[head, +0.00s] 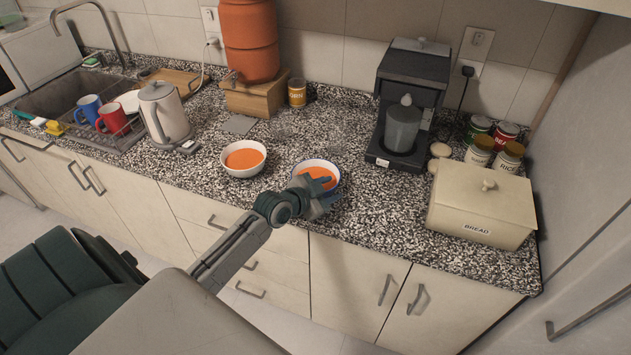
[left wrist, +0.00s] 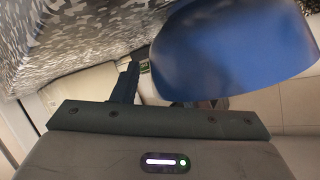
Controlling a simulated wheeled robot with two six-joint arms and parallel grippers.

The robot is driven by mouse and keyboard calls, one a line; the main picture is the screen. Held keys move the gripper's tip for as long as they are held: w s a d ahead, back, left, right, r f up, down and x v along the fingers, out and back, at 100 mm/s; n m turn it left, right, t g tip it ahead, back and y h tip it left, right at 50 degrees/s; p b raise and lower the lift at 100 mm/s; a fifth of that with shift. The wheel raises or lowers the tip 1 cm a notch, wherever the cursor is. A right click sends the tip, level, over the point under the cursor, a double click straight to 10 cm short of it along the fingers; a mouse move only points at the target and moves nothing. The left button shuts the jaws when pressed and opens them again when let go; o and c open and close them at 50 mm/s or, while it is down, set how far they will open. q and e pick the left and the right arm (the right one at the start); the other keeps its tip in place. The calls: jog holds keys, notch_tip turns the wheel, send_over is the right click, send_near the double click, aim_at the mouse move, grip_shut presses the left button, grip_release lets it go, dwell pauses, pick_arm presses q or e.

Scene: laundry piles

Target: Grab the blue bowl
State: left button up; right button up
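The blue bowl (head: 338,183) stands on the speckled counter, with a blue outside, a white inside and orange contents. My left gripper (head: 321,200) is at its near side and covers part of the near rim. In the left wrist view the bowl's smooth blue outside (left wrist: 235,50) fills the upper right, very close. One dark finger (left wrist: 126,84) shows beside it at the left; the bowl hides most of the other finger. Whether the fingers are closed on the rim cannot be made out. My right gripper is not in view.
A white bowl (head: 229,167) with orange contents stands just left of the blue bowl. A kettle (head: 165,115) and a sink (head: 57,100) are farther left. A coffee machine (head: 412,75) and a bread box (head: 481,205) stand right. The counter's front edge is close to the bowls.

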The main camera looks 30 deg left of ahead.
pick_arm(q)
jog(key=shift+r, duration=0.1)
grip_shut()
